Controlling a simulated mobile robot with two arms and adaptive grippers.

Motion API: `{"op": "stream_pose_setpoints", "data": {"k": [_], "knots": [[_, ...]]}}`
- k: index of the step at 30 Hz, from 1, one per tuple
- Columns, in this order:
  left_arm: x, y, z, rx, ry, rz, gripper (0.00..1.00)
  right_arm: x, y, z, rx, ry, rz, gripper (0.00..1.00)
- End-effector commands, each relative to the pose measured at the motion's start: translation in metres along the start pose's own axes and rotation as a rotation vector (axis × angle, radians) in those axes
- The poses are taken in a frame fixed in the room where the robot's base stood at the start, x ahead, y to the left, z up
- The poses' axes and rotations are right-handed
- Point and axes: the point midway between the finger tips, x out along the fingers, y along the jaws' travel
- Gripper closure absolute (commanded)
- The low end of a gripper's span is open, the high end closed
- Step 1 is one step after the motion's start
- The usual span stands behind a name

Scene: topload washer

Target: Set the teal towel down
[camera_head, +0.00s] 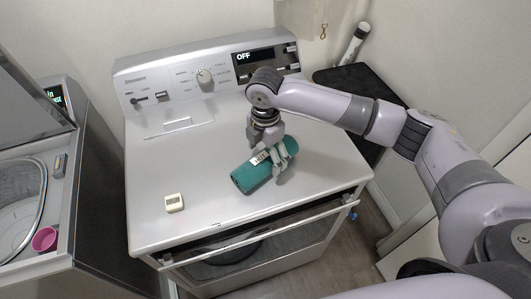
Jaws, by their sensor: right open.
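The teal towel (252,175) is a rolled cylinder lying on the flat top of the silver dryer (160,215), right of its middle. It lies at a slant, with its near-left end facing me. My right gripper (273,168) is over the towel's right part, pointing down, with its fingers open on either side of the roll. The fingers hide part of the towel, and whether they touch it I cannot tell. My left gripper is not in the view.
A small white box-like device (174,202) lies on the dryer top at the front left. The control panel (205,77) rises at the back. An open washer (50,265) with a pink cup (44,239) stands at the left. The dryer top's left part is mostly clear.

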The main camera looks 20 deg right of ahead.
Motion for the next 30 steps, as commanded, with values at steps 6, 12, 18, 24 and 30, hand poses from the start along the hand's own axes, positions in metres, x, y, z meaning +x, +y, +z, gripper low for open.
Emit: {"op": "stream_pose_setpoints", "data": {"k": [6,12,18,24,30], "knots": [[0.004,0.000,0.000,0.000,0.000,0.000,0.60,-0.011,0.001,0.000,0.000,-0.001,0.004,0.19],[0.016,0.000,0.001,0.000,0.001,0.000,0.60,-0.049,0.001,0.000,-0.001,-0.001,0.006,0.19],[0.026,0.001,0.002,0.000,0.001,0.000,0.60,-0.091,0.002,0.000,0.000,0.000,0.005,0.19],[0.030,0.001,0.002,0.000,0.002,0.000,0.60,-0.116,0.001,0.000,0.001,0.000,0.002,0.19],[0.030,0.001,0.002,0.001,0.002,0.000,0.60,-0.123,0.000,0.000,0.000,0.000,-0.001,0.19]]}}
